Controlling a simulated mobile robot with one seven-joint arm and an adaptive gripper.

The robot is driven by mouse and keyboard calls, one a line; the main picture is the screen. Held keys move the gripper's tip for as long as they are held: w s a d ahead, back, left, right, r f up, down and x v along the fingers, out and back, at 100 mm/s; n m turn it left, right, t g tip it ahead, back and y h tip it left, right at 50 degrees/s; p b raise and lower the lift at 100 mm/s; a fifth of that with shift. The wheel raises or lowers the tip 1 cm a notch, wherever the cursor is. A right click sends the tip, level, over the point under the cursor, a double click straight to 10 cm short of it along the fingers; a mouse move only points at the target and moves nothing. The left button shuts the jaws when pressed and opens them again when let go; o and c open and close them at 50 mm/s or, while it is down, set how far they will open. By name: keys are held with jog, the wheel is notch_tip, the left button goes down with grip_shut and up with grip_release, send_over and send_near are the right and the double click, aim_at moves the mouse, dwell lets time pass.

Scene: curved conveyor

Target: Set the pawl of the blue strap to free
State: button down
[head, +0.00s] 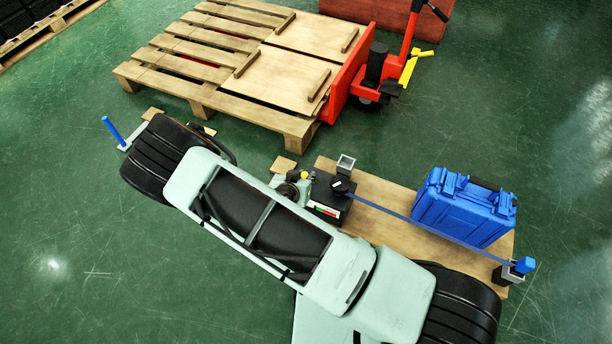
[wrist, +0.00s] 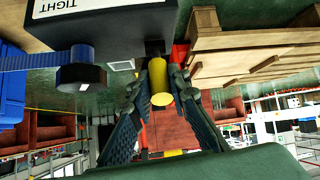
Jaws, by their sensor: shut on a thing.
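The blue strap (head: 430,226) runs taut from a black drum (head: 340,184) on a dark ratchet box (head: 333,205), past a blue case, to a post at the board's right end. The strap (wrist: 35,60) and the box (wrist: 100,22) also show in the wrist view. A label reading TIGHT is on the box. A yellow pawl handle (wrist: 159,82) sticks out from the box; its tip (head: 304,175) shows in the head view. My gripper (wrist: 170,78) is shut on this handle, one finger on each side. In the head view my gripper (head: 292,188) is partly hidden by my arm.
The blue case (head: 463,207) stands on a wooden board (head: 385,196). A blue-topped post (head: 516,269) is at the board's right end. A pallet (head: 200,75) and a red pallet jack (head: 345,80) are behind. Green floor is open at right.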

dwell(0.3)
jog(key=c, duration=1.8)
grip_release()
jog(key=v, duration=1.2)
jog(key=shift+w+r, duration=0.1)
